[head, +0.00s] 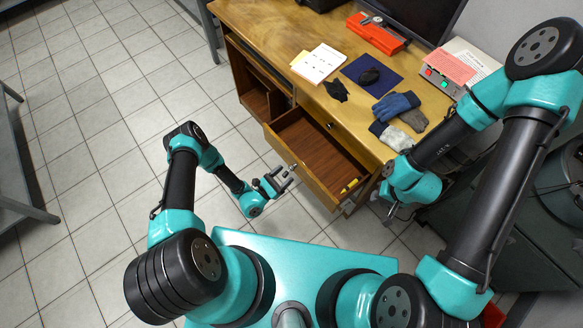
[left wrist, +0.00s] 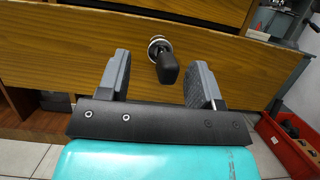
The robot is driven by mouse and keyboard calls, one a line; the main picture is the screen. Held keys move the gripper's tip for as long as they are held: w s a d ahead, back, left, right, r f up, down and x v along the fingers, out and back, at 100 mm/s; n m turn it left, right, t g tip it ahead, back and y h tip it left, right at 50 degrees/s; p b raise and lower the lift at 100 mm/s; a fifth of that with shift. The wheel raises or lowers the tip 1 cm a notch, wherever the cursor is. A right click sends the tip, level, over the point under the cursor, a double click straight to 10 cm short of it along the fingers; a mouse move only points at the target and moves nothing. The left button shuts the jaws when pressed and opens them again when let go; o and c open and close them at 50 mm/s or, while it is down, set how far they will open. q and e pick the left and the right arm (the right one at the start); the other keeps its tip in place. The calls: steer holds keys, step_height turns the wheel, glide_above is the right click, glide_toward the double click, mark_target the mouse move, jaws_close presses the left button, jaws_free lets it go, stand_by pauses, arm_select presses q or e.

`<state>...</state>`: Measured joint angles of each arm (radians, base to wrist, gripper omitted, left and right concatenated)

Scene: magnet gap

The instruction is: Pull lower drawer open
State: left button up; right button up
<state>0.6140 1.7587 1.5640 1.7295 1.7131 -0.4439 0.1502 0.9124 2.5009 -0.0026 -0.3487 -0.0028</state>
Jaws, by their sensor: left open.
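The lower drawer (head: 318,150) of the wooden desk stands pulled out, its brown inside showing, with a small yellow item (head: 349,186) near its right end. My left gripper (head: 284,180) is at the outer face of the drawer front. In the left wrist view, the drawer front (left wrist: 60,50) fills much of the picture. Its dark knob (left wrist: 168,68) lies between the two open fingers of my left gripper (left wrist: 160,85), with visible gaps on both sides. My right gripper (head: 393,212) hangs to the right of the drawer, small and partly hidden by my arm.
The upper drawer (head: 335,128) is shut. A red box (left wrist: 287,140) stands on the floor.

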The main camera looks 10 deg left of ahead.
arm_select(q)
steer(key=shift+x, duration=1.4)
steer(key=c, duration=1)
steer(key=shift+o, duration=0.2)
steer(key=s+a, duration=0.6)
steer(key=s, duration=0.1)
stand_by(0.4)
steer(key=shift+s+a, duration=1.6)
steer(key=shift+s, duration=0.2)
steer(key=o, duration=0.9)
steer(key=shift+o, duration=0.2)
steer(key=shift+s, duration=0.1)
